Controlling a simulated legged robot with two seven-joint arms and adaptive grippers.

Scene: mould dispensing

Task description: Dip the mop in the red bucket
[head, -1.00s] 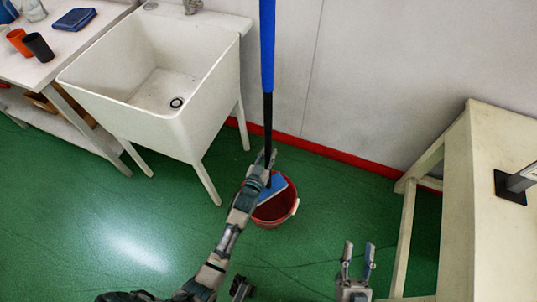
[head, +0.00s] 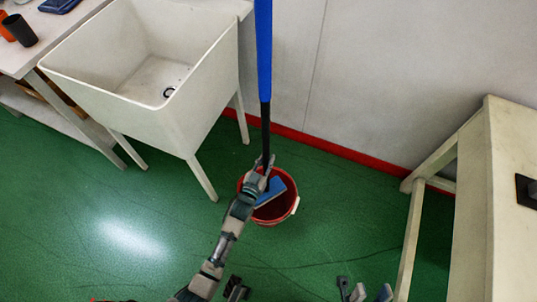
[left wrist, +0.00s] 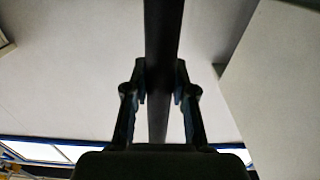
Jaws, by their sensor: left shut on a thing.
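The mop (head: 264,60) stands almost upright, with a blue upper handle and a black lower shaft. My left gripper (head: 265,163) is shut around the black shaft. The shaft also shows between the fingers in the left wrist view (left wrist: 162,50). The blue mop head (head: 272,190) appears tilted within the rim of the red bucket (head: 290,208); how deep it sits cannot be told. My left gripper and forearm hide the bucket's left part. My right gripper (head: 371,291) is at the bottom edge, its fingers apart and empty, well away from the bucket.
A white sink (head: 185,115) on legs stands left of the bucket. A side table (head: 22,62) with cups is at far left. A pale wooden table (head: 480,200) stands at right. The wall (head: 370,80) is behind. Green floor (head: 330,225) is clear between bucket and right table.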

